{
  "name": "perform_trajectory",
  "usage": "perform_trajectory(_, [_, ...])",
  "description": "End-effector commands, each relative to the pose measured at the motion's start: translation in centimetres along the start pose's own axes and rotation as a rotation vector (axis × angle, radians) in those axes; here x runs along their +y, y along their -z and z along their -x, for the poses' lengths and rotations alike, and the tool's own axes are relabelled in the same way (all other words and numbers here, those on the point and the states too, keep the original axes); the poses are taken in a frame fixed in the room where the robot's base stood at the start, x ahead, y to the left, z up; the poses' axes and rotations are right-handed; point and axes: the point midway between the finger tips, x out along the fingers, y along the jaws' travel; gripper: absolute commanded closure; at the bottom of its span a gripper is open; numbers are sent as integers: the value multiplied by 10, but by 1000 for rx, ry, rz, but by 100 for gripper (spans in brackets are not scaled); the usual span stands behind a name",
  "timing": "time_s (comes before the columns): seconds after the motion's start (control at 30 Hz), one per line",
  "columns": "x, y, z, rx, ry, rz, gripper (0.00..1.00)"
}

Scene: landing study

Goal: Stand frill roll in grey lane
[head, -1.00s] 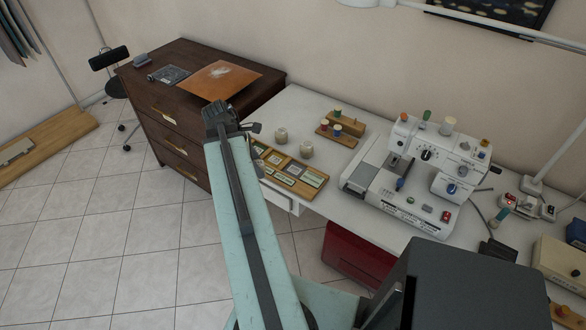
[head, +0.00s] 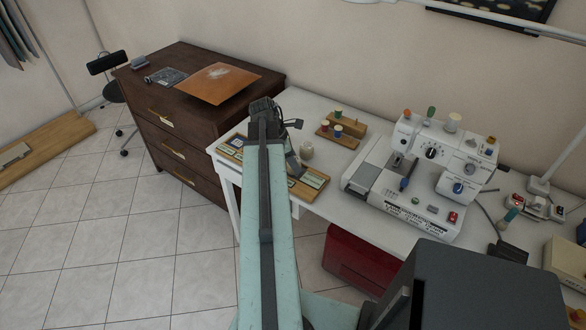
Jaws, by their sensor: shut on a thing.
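My gripper (head: 289,160) hangs at the far end of my pale green arm, over the left part of the white table. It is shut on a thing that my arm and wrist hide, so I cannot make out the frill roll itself. A wooden tray (head: 311,188) with framed, labelled lanes lies at the table's front left edge, behind and on both sides of my arm. My arm covers its middle, and I cannot tell which lane is grey.
A wooden rack with thread spools (head: 344,128) stands at the back. A white sewing machine (head: 415,180) fills the table's middle. A dark wooden dresser (head: 190,125) with an orange sheet (head: 217,83) stands left. A red cabinet (head: 355,265) is under the table.

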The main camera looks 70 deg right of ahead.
Motion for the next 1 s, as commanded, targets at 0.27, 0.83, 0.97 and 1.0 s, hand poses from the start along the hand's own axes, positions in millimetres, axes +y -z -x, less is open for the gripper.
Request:
perform_trajectory(0.27, [0, 1, -1, 0, 0, 0, 99])
perform_trajectory(0.83, [0, 1, 1, 0, 0, 1, 32])
perform_trajectory(0.97, [0, -1, 14, 0, -1, 3, 32])
perform_trajectory(1.0, [0, -1, 21, 0, -1, 3, 32])
